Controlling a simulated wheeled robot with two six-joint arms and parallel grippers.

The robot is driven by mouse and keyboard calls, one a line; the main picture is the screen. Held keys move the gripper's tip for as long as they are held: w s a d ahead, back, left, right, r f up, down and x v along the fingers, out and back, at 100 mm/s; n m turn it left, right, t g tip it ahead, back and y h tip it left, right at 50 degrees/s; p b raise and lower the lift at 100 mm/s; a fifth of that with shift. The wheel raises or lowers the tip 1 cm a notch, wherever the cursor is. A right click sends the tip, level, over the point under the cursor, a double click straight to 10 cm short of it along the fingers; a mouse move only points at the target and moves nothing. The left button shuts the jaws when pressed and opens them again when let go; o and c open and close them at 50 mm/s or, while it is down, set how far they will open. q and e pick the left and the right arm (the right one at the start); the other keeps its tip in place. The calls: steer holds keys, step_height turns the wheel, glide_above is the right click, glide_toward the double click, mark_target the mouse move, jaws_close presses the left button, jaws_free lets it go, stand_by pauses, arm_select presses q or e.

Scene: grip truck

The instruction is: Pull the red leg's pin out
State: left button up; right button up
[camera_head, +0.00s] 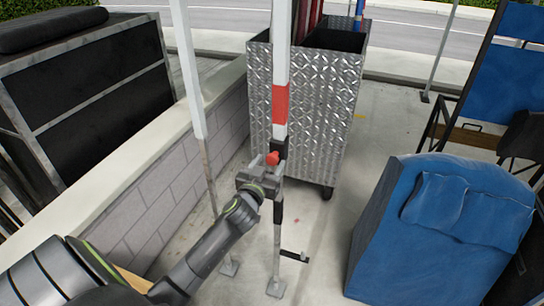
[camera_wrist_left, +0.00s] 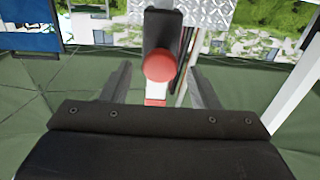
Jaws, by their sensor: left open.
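The red-banded white leg (camera_head: 281,103) stands upright in front of the metal cart, with a black clamp and a thin lower pole. The round red pin knob (camera_head: 272,158) sticks out of the black clamp on this leg. In the left wrist view the red knob (camera_wrist_left: 160,65) faces the camera, in front of the black clamp (camera_wrist_left: 163,28). My left gripper (camera_head: 268,171) is open at the knob. In the left wrist view its two fingers stand on either side of the knob, with visible gaps. The pin's shaft is hidden. My right gripper is not in view.
A second white leg (camera_head: 193,80) stands to the left by a low block wall (camera_head: 160,197). A diamond-plate cart (camera_head: 325,105) is behind the red leg. A blue-covered item (camera_head: 425,240) fills the right. Pavement between is mostly clear.

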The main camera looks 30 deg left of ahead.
mark_target(276, 152)
arm_select(q)
steer(key=shift+x, duration=1.45)
